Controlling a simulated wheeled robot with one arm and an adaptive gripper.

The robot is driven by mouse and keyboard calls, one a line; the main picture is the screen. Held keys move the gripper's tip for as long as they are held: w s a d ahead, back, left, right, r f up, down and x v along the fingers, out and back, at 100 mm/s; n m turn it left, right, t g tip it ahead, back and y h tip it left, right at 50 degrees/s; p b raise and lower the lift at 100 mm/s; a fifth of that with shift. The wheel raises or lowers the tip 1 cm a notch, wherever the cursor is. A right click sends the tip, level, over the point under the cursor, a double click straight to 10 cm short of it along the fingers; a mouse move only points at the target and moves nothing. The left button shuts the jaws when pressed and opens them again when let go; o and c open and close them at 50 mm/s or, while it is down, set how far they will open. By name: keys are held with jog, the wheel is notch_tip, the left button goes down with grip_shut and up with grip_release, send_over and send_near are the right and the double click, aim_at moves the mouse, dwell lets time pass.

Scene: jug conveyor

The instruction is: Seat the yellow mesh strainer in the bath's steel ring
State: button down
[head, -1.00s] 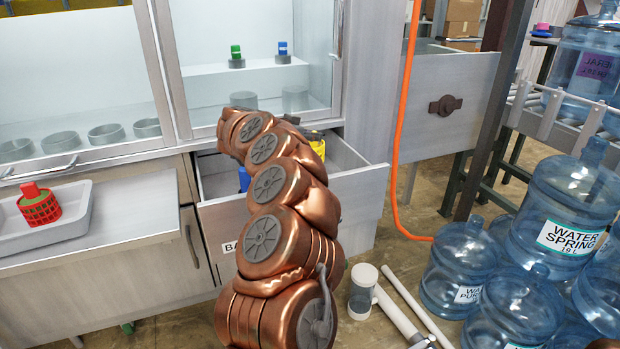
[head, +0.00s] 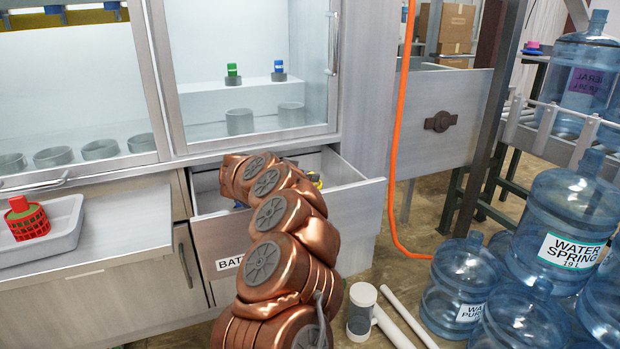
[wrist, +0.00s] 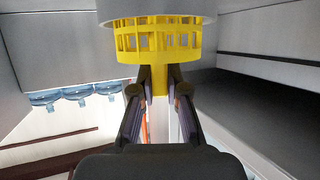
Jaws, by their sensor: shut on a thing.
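In the wrist view my gripper (wrist: 154,88) is shut on the stem of the yellow mesh strainer (wrist: 155,42). The strainer's slotted basket is directly against a grey ring (wrist: 155,10) at the top of the picture, and its far end is hidden by that ring. I cannot tell how deep it sits. In the head view my copper arm reaches into the open drawer labelled "BAT..." (head: 340,210) and hides the gripper and the ring. A small yellow patch (head: 318,181) shows beside the arm in the drawer; I cannot tell what it belongs to.
A red strainer (head: 27,218) stands in a white tray (head: 68,235) at left. Green (head: 232,71) and blue (head: 279,67) capped pieces stand on the cabinet shelf. An orange hose (head: 396,150) hangs right of the drawer. Large water jugs (head: 568,225) crowd the right.

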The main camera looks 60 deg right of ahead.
jog(key=c, duration=1.2)
grip_release()
jog(key=shift+f, duration=0.1)
jog(key=shift+a+r, duration=0.15)
jog(key=shift+r, duration=0.1)
jog(key=p+v, duration=0.2)
jog(key=v, duration=0.9)
jog(key=shift+a, duration=0.3)
